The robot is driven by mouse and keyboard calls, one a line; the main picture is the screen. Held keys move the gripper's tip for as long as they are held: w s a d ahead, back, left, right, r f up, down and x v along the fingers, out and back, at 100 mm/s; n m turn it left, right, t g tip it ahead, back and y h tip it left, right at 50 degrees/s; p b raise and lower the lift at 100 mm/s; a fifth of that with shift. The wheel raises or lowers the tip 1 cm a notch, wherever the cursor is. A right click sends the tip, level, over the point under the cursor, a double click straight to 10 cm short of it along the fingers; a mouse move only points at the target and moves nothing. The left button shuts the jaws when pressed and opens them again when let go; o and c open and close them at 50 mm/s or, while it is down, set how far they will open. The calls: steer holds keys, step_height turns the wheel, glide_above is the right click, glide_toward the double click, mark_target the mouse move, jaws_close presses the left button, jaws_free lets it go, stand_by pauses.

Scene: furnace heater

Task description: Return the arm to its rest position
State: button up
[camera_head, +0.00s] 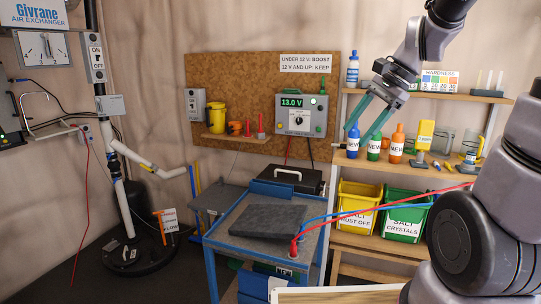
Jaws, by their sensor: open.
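My gripper (361,126) shows at the upper right, hanging from my arm, which reaches in from the right. Its two teal fingers point down and left and stand apart, with nothing visible between them. The fingertips appear in front of the shelf with the labelled bottles. I cannot tell whether they touch a bottle. A blue bottle (353,142) and a green bottle (374,147) show close to the fingertips in the picture.
A shelf unit (437,172) holds an orange bottle (397,144), a yellow bin (358,206) and a green bin (404,215). A blue cart (212,237) bears a dark slab (268,221). A meter (301,115) reading 13.0 V hangs on the board. Red and blue cables cross rightward.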

steer(key=s+d+r+n+t+h, duration=0.3)
steer(key=s+d+r+n+t, duration=0.1)
steer(key=s+r+n, duration=0.3)
steer(key=shift+s+r+n+t+h, duration=0.3)
steer(key=shift+s+n+t, duration=0.05)
steer(key=shift+n+t, duration=0.25)
steer(key=shift+c, duration=0.4)
